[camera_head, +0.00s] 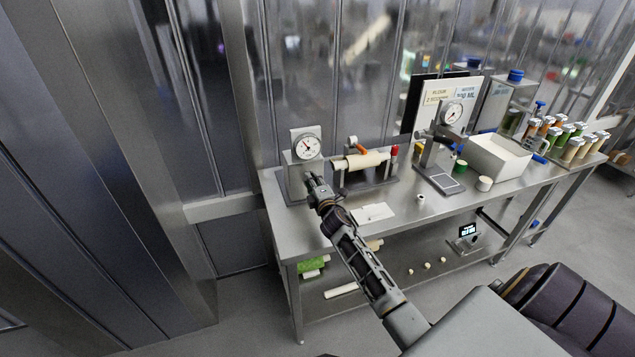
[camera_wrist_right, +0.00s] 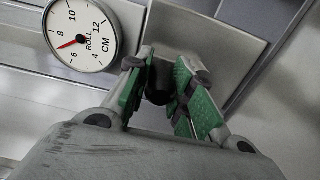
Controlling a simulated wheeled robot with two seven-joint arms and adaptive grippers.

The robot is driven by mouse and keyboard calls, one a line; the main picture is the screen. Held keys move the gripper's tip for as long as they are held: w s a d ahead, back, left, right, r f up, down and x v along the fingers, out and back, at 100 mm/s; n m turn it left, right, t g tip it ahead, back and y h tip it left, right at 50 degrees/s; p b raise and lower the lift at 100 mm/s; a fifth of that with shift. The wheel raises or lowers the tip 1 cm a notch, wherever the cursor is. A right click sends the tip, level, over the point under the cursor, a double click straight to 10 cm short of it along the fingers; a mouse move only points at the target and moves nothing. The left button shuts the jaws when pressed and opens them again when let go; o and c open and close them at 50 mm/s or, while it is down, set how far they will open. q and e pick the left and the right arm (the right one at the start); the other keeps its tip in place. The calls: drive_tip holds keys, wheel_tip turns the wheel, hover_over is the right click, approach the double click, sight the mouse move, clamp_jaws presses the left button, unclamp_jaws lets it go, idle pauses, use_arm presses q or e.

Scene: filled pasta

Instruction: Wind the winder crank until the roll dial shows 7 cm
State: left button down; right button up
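The winder, a grey upright stand with a white round roll dial (camera_head: 307,146), is at the left end of the steel table. In the right wrist view the dial (camera_wrist_right: 84,30) is marked ROLL CM, and its red needle points between 6 and 8, near 7. My right gripper (camera_head: 314,184) is at the front of the winder, below the dial. In the right wrist view its green-padded fingers (camera_wrist_right: 163,82) stand on both sides of the dark crank handle (camera_wrist_right: 158,88), which fills the gap between them. The rest of the crank is mostly hidden. My left gripper is not in view.
A roller device with a cream roll (camera_head: 360,161) stands right of the winder. A white card (camera_head: 372,212) lies in front. Farther right are a second dial press (camera_head: 451,112), a white box (camera_head: 499,158) and several capped jars. A metal wall rises behind.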

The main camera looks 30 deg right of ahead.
drive_tip(key=shift+o, duration=1.1)
drive_tip(key=shift+r, duration=0.1)
drive_tip(key=o, duration=0.3)
drive_tip(key=shift+s+a+f, duration=0.4)
drive_tip(key=shift+s+f, duration=0.05)
drive_tip(key=shift+f, duration=0.4)
drive_tip(key=shift+o, duration=0.4)
drive_tip(key=shift+s+p, duration=0.3)
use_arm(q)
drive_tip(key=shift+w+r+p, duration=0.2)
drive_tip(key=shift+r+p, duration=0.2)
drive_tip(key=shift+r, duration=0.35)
use_arm(e)
drive_tip(key=r+v, duration=0.1)
drive_tip(key=v, duration=0.6)
drive_tip(key=shift+s+d+r, duration=0.2)
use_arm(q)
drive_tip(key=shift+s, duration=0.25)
